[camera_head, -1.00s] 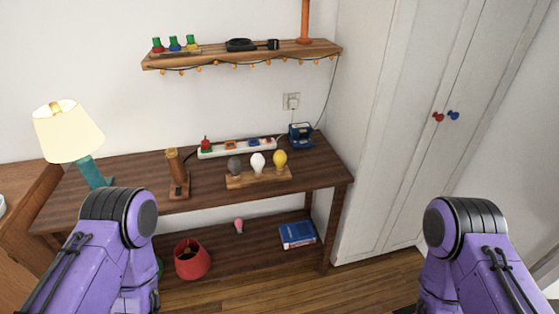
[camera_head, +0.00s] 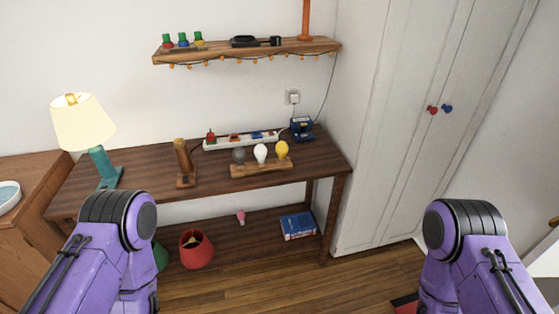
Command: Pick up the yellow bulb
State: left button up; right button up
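The yellow bulb (camera_head: 281,150) stands upright at the right end of a small wooden holder (camera_head: 262,170) on the dark wooden table. A white bulb (camera_head: 260,153) stands to its left, and a dark grey bulb (camera_head: 239,155) stands at the left end. My left and right arms come in at the lower left and lower right, well in front of the table. Neither gripper is in view, so I cannot see whether they are open or shut.
A lit lamp (camera_head: 104,165) stands at the table's left. A wooden post (camera_head: 184,164), a power strip (camera_head: 238,140) and a blue device (camera_head: 302,128) flank the holder. A white wardrobe (camera_head: 400,130) bounds the right.

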aim_at(281, 148)
jog(key=k, duration=0.25)
jog(key=u, duration=1.2)
jog(key=i, duration=0.8)
jog(key=z, duration=1.8)
